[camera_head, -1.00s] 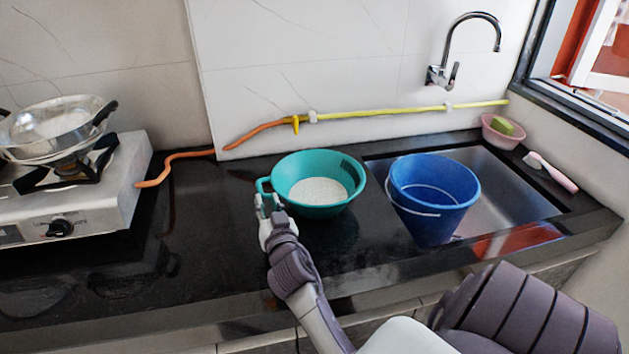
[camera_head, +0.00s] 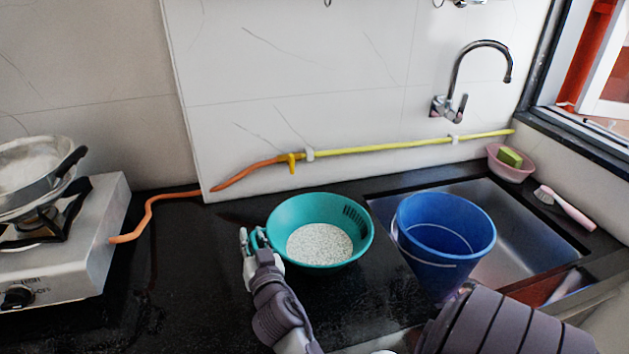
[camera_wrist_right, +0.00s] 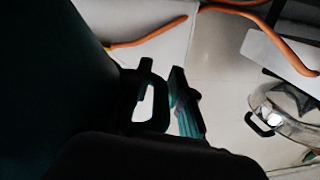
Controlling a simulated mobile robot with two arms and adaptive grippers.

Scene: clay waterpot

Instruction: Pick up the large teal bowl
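The large teal bowl (camera_head: 287,213) stands on the dark counter to the left of the sink. In the right wrist view the dark bowl wall (camera_wrist_right: 50,70) fills the left, and a ridged finger (camera_wrist_right: 187,105) stands apart from a dark loop (camera_wrist_right: 149,95). My left gripper is out of view.
A blue bucket (camera_head: 440,245) stands close to the bowl's right, at the sink (camera_head: 545,232). A stove (camera_head: 75,250) with a pan (camera_head: 30,170) is at the left. An orange hose (camera_head: 150,210) runs along the back. Counter between stove and bowl is clear.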

